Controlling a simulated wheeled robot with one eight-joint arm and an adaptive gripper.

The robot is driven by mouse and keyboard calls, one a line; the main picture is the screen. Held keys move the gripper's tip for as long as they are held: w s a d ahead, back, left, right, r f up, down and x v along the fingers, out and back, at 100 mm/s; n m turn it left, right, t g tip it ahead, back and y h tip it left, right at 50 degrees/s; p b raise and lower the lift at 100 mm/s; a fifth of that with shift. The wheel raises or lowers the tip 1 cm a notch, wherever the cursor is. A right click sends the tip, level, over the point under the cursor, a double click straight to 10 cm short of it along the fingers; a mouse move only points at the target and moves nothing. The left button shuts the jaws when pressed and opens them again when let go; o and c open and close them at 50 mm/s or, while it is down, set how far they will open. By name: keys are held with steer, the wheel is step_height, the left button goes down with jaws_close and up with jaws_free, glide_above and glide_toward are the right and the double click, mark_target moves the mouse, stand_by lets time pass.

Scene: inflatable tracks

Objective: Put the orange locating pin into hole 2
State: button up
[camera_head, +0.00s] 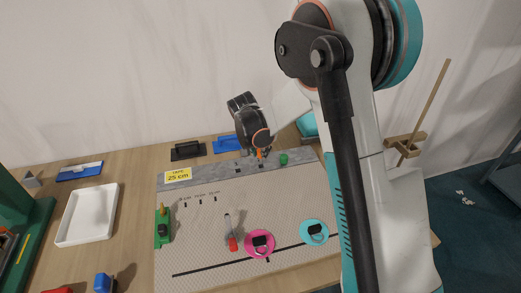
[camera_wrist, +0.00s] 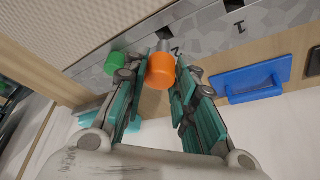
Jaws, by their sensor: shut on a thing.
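The orange locating pin (camera_wrist: 161,72) is between the fingers of my gripper (camera_wrist: 158,78), which is shut on its orange head. The pin also shows small under my gripper in the head view (camera_head: 260,154). Its grey shank points at the grey metal strip (camera_wrist: 205,42). Dark hole 2 (camera_wrist: 168,32) lies just past the shank's end, with the printed "2" beside it. I cannot tell whether the tip touches the strip or enters the hole. A green pin (camera_wrist: 115,63) stands at the strip to the left; it also shows in the head view (camera_head: 283,158).
Hole 1 (camera_wrist: 233,5) is open, right of hole 2. A blue float (camera_wrist: 250,83) lies behind the strip. In the head view, a pink tape reel (camera_head: 259,243), a teal reel (camera_head: 314,232) and a red-tipped tube (camera_head: 231,232) lie on the patterned sheet.

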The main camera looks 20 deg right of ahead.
steer(key=shift+f+b, duration=1.35)
steer(key=shift+f, duration=0.55)
steer(key=o, duration=1.2)
steer(key=shift+c, duration=0.2)
steer(key=shift+r, duration=0.1)
steer(key=v, duration=1.2)
